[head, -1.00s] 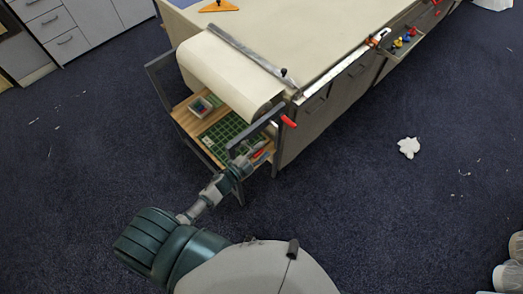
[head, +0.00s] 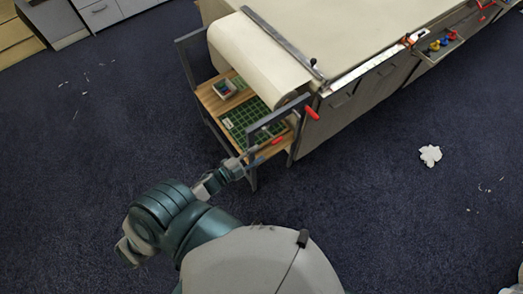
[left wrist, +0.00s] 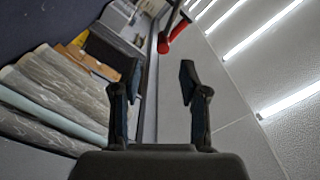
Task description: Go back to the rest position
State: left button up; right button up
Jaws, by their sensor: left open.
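My left gripper (head: 238,168) is at the front edge of the low wooden shelf at the end of the long cloth table (head: 370,30). In the left wrist view my left gripper (left wrist: 158,85) is open, with nothing between its two fingers. My left arm reaches up from the bottom of the head view. My right gripper is not in view.
The wooden shelf (head: 210,98) holds a green gridded mat (head: 240,117) and a small box (head: 224,88). A red handle (head: 312,113) sticks out at the table corner; it also shows in the left wrist view (left wrist: 178,30). White scrap (head: 430,155) lies on open carpet.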

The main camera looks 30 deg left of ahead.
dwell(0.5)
pick_arm(q)
jog(key=s+a+f+n+g+y, duration=0.25)
jog(key=s+f+n, duration=0.2)
jog(key=f, duration=0.95)
jog(key=s+a+f+n+g+y, duration=0.1)
jog(key=s+f+n+g+y, duration=0.35)
jog(key=f, duration=0.95)
jog(key=s+d+f+n+g, duration=0.1)
jog(key=s+f+g, duration=0.2)
jog(key=s+f, duration=0.2)
jog(key=s+d+f+n+g, duration=0.1)
jog(key=s+f, duration=0.4)
jog(key=s, duration=0.6)
jog(key=s+d+f+n+g, duration=0.1)
jog(key=s+d+f+g, duration=0.2)
jog(key=s, duration=0.5)
notch_tip(320, 180, down, 3)
jog(key=shift+s+d+r+g, duration=0.1)
jog(key=shift+s+d+g, duration=0.15)
jog(key=shift+g, duration=0.55)
